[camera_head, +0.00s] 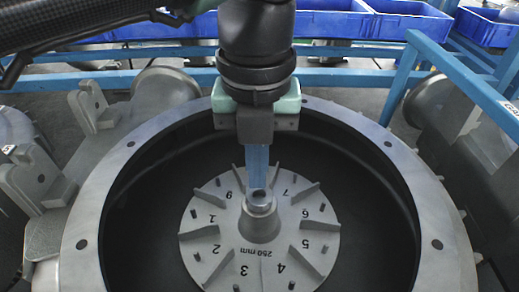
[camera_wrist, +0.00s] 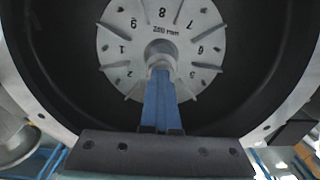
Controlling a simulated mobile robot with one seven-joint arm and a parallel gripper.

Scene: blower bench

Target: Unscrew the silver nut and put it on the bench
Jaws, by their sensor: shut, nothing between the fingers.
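The grey impeller (camera_head: 217,253) with numbered vanes sits inside the round housing. A small silver nut (camera_head: 261,201) shows at the top of its central hub (camera_head: 260,226). My gripper (camera_head: 258,186) points down over the hub with its blue fingers shut and nothing held. Its tips are at or just above the nut; I cannot tell whether they touch it. In the wrist view the shut fingers (camera_wrist: 160,76) reach toward the hub (camera_wrist: 160,48), and they hide part of it. The nut cannot be told clearly from the hub there.
The housing's wide grey rim (camera_head: 350,128) with bolt holes surrounds the impeller and stands higher. A blue rail frame (camera_head: 400,85) and blue bins (camera_head: 410,24) lie behind. Grey cast parts (camera_head: 165,92) stand at the left.

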